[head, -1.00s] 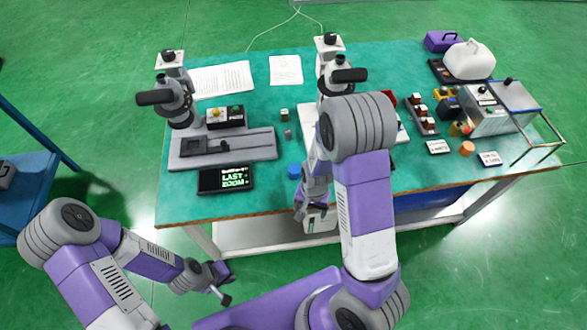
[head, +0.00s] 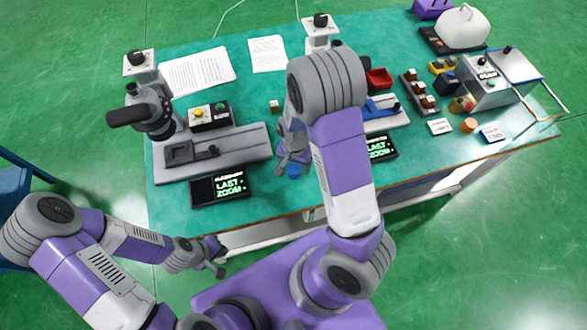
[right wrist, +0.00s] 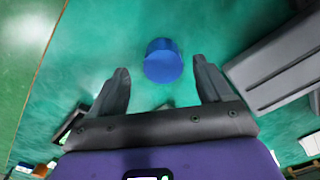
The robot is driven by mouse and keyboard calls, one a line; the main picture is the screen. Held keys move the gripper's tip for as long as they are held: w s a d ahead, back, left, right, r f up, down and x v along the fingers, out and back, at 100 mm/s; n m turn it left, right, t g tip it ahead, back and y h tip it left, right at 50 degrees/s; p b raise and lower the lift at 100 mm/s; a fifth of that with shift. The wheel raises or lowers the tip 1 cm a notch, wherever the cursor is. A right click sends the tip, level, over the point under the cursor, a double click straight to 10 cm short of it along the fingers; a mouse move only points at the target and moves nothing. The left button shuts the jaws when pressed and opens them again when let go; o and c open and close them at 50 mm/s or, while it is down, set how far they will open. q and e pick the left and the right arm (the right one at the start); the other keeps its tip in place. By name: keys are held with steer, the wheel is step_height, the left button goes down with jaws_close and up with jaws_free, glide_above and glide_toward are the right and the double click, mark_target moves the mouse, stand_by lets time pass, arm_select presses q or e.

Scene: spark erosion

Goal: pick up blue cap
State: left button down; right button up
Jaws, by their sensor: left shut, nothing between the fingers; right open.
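The blue cap (head: 294,171) stands on the green tabletop near its front edge, partly hidden by my right gripper (head: 284,161) in the head view. In the right wrist view the blue cap (right wrist: 163,62) lies just ahead of the fingertips, roughly centred between them. My right gripper (right wrist: 162,78) is open and empty, apart from the cap, with one finger on each side of its line. My left gripper (head: 218,258) is shut and empty, low in front of the table's front edge.
A grey microscope stand (head: 213,150) and a black display (head: 221,187) are left of the cap. Another stand's blue-topped base (head: 382,107) and display (head: 381,148) are to the right. An orange cap-like piece (head: 469,125) stands further right.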

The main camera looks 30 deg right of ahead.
mark_target(294, 167)
steer(key=f, duration=0.3)
steer(key=shift+w+f+b, duration=0.25)
steer(key=shift+f+b, duration=0.05)
steer(key=shift+b, duration=0.05)
steer(key=c, duration=1.1)
